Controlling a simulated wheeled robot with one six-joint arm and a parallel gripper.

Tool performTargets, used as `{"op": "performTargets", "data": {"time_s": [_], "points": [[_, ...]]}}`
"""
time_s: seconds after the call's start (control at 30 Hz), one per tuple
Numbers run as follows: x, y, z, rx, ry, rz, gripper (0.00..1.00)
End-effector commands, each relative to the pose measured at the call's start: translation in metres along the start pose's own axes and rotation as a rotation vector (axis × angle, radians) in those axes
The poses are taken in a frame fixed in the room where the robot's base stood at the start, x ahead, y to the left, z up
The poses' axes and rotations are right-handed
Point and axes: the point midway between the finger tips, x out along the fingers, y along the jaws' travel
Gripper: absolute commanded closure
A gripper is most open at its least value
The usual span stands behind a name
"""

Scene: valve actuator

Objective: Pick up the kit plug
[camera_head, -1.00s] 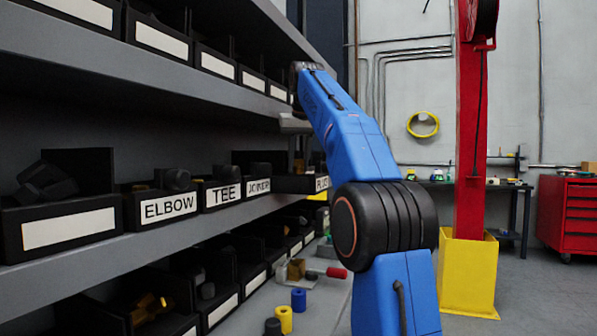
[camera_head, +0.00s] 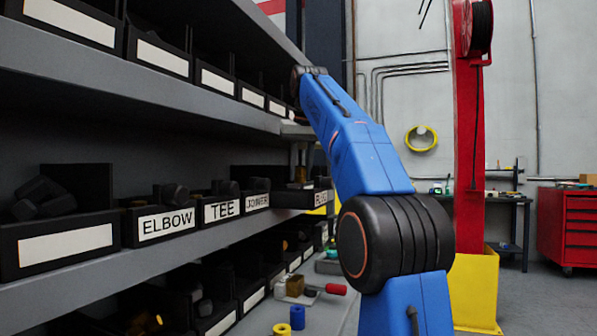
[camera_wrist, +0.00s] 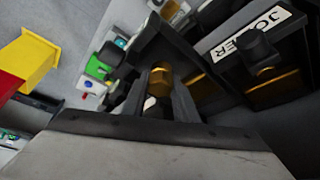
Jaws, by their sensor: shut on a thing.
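My gripper (camera_wrist: 160,98) is shut on a brass-coloured plug (camera_wrist: 160,78), held between the two dark fingers in the wrist view. The lower part of the plug is hard to make out between the fingers. In the head view my gripper (camera_head: 302,165) points down over the black plug bin (camera_head: 321,200) on the middle shelf, right of the joiner bin. The plug itself cannot be made out in the head view. Whether the plug is clear of the bin is not certain.
The joiner bin (camera_wrist: 258,45) stands close beside my gripper. The tee bin (camera_head: 222,210) and elbow bin (camera_head: 160,224) stand further left. The upper shelf (camera_head: 200,90) overhangs the bins. Loose parts, including a blue ring (camera_head: 297,317), lie below. A red post (camera_head: 470,150) stands right.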

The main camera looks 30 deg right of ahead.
Motion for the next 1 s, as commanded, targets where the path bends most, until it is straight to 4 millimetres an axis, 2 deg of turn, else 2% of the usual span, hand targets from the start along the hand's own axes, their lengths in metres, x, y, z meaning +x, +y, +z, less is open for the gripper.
{"op": "performTargets", "data": {"time_s": [0.4, 0.6, 0.8, 1.0], "points": [[-0.033, 0.000, 0.073, 0.000, 0.002, 0.000, 0.99], [-0.046, 0.000, 0.104, 0.000, 0.001, 0.000, 0.99], [-0.055, 0.000, 0.122, 0.000, 0.001, 0.000, 0.99], [-0.057, 0.000, 0.128, 0.000, 0.001, 0.000, 0.99]]}}
